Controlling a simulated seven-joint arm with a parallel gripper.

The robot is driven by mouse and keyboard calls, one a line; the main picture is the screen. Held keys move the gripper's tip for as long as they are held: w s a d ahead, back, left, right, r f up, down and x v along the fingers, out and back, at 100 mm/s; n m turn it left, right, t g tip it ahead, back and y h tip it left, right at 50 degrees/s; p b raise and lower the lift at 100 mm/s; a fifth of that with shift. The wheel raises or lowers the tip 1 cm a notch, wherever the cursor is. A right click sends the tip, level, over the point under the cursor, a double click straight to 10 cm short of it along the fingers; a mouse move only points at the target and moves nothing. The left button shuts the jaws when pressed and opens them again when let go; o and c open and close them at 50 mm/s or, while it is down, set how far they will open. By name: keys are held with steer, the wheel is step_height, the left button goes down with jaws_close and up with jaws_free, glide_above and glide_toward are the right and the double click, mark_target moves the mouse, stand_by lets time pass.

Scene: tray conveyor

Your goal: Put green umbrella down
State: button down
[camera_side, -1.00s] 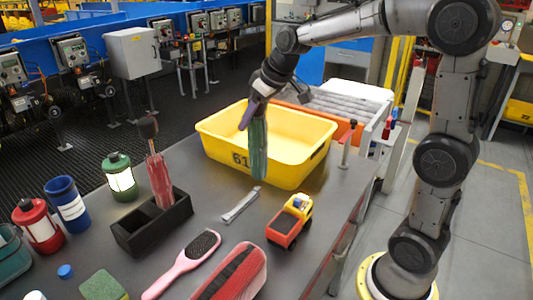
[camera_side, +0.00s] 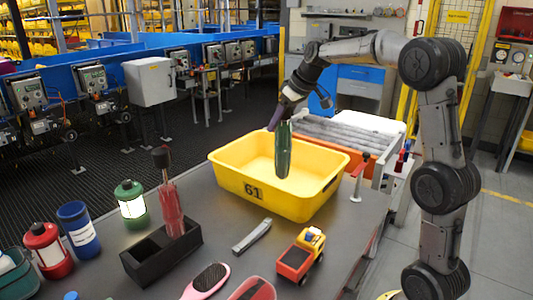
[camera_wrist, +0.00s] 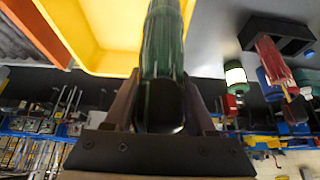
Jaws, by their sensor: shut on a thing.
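The green umbrella (camera_side: 283,152) is folded and hangs upright from my gripper (camera_side: 284,122). Its lower end shows in front of the inside of the yellow tray marked 61 (camera_side: 262,192); I cannot tell if it touches the tray. In the wrist view the umbrella (camera_wrist: 163,45) lies between my gripper's two fingers (camera_wrist: 160,100), which are shut on it. The yellow tray (camera_wrist: 85,35) also shows there beside the umbrella. A red umbrella (camera_side: 171,210) stands upright in a black holder (camera_side: 150,264).
A toy truck (camera_side: 301,256), a grey metal piece (camera_side: 252,236) and a pink brush (camera_side: 206,281) lie in front. The tray's inside looks otherwise empty.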

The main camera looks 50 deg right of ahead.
steer(key=w+d+f, duration=0.3)
steer(key=w+f, duration=0.5)
steer(key=f, duration=0.2)
steer(key=shift+w+d+f, duration=0.2)
steer(key=shift+f, duration=0.25)
steer(key=shift+c, duration=1.1)
jaws_free()
steer(key=shift+f, duration=0.1)
